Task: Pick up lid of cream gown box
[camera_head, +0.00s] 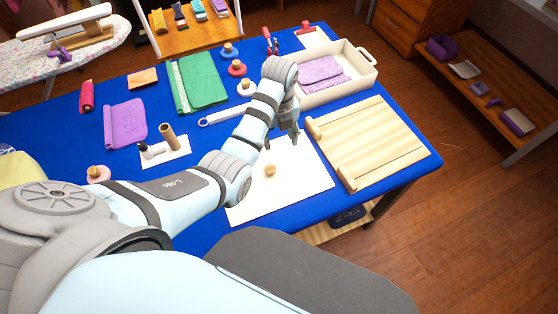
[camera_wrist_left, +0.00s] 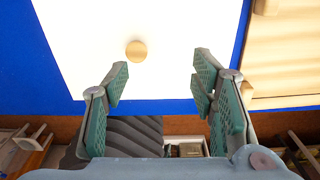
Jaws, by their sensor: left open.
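The lid (camera_head: 300,185) is a flat white panel lying on the blue table, with a small round wooden knob (camera_head: 270,170) on it. In the left wrist view the lid (camera_wrist_left: 90,40) fills the upper middle and the knob (camera_wrist_left: 136,51) sits just beyond my fingertips, left of centre. My left gripper (camera_head: 295,136) is open and empty over the lid, apart from the knob; its two green-padded fingers show in the left wrist view (camera_wrist_left: 160,80). The cream box (camera_head: 355,83) stands open at the back right with folded purple cloth inside. My right gripper is not seen.
A slatted wooden board (camera_head: 375,140) lies right of the lid at the table (camera_head: 225,226) edge. A white spoon-like tool (camera_head: 222,117), knobbed discs (camera_head: 237,68), green cloth (camera_head: 200,80) and purple cloth (camera_head: 124,124) lie to the left and behind.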

